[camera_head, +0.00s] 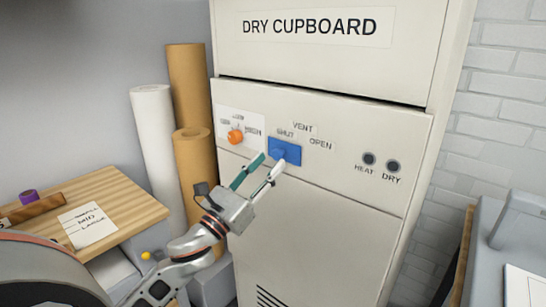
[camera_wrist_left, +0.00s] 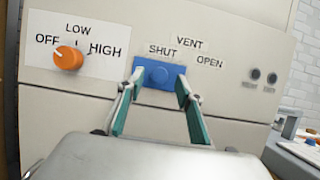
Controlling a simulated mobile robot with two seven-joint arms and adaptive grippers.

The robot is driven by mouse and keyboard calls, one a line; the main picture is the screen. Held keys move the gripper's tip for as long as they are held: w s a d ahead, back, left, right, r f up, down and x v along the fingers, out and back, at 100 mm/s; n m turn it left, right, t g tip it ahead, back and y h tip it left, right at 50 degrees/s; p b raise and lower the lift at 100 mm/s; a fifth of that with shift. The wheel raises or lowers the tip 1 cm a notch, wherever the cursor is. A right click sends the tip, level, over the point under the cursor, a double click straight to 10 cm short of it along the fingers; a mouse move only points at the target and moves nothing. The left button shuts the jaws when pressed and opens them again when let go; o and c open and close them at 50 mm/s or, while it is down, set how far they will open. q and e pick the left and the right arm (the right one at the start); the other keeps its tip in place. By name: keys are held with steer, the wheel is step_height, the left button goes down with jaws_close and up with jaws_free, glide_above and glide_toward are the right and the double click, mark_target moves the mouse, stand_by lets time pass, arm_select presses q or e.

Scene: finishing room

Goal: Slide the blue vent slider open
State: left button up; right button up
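The blue vent slider (camera_head: 285,151) is on the cream front of the dry cupboard, below the word SHUT and left of the word OPEN. In the left wrist view the slider (camera_wrist_left: 158,76) is a blue plate with a round knob in its middle. My left gripper (camera_head: 272,161) is open and empty in front of the slider, reaching up from the lower left. In the left wrist view its fingers (camera_wrist_left: 160,86) are spread to either side of the knob and overlap the plate's edges. I cannot tell whether they touch it. My right gripper is not in view.
An orange knob (camera_head: 236,136) marked OFF, LOW, HIGH is just left of the slider. Two dark round controls (camera_head: 381,162) marked HEAT and DRY are at the right. Brown and white rolls (camera_head: 152,135) and a wooden-topped bench (camera_head: 125,205) stand left of the cupboard.

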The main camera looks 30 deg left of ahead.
mark_target(276, 156)
arm_select(q)
steer(key=shift+x, duration=1.05)
steer(key=shift+w+r, duration=0.15)
steer(key=shift+w, duration=0.3)
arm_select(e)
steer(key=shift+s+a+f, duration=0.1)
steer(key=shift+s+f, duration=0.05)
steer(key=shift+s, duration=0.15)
arm_select(q)
jaws_close()
steer(key=shift+d, duration=0.15)
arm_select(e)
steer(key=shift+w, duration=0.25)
arm_select(q)
steer(key=d, duration=0.3)
steer(key=d+p, duration=0.1)
steer(key=d, duration=0.2)
steer(key=d+p, duration=0.1)
steer(key=d, duration=0.2)
steer(key=shift+s+d, duration=0.35)
steer(key=shift+s, duration=0.05)
steer(key=shift+d, duration=0.2)
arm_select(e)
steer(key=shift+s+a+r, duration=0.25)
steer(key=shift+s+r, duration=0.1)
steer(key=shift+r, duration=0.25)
